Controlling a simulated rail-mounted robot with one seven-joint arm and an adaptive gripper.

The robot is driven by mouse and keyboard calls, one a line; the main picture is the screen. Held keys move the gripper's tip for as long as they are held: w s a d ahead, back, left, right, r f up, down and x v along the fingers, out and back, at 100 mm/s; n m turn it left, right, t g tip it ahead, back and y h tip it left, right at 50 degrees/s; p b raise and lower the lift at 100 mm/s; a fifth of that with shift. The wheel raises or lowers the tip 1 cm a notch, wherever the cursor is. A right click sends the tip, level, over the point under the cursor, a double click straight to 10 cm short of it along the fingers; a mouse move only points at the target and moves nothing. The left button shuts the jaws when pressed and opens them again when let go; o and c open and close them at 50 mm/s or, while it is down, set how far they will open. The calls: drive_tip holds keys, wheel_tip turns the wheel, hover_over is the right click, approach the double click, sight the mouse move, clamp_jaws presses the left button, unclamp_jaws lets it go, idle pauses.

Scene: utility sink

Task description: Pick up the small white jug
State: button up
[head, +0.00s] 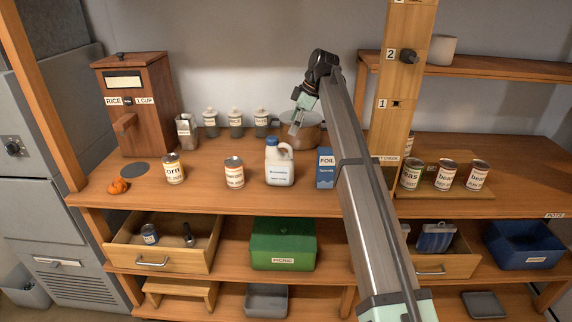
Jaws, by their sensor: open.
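The small white jug (281,172) stands upright on the wooden counter, near its front middle. It has a blue cap, a handle on its right side and a blue-and-white label. My gripper (294,129) is open and empty, pointing down. In the picture it shows above and slightly right of the jug, in front of a brown pot; the two look apart. How far it is from the jug in depth I cannot tell. My arm reaches in from the lower right.
A can (234,173) stands left of the jug and a blue foil box (325,168) right of it. The brown pot (312,136) and several lidded canisters (235,124) stand behind. An open drawer (150,255) juts out below left. The counter's front edge is close to the jug.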

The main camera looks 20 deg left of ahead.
sight(278, 158)
drive_tip(key=p+x, duration=0.2)
drive_tip(key=x, duration=0.7)
drive_tip(key=shift+a+f, duration=0.2)
drive_tip(key=shift+f, duration=0.1)
drive_tip(key=shift+p+x, duration=1.45)
drive_tip(key=shift+x, duration=1.1)
clamp_jaws()
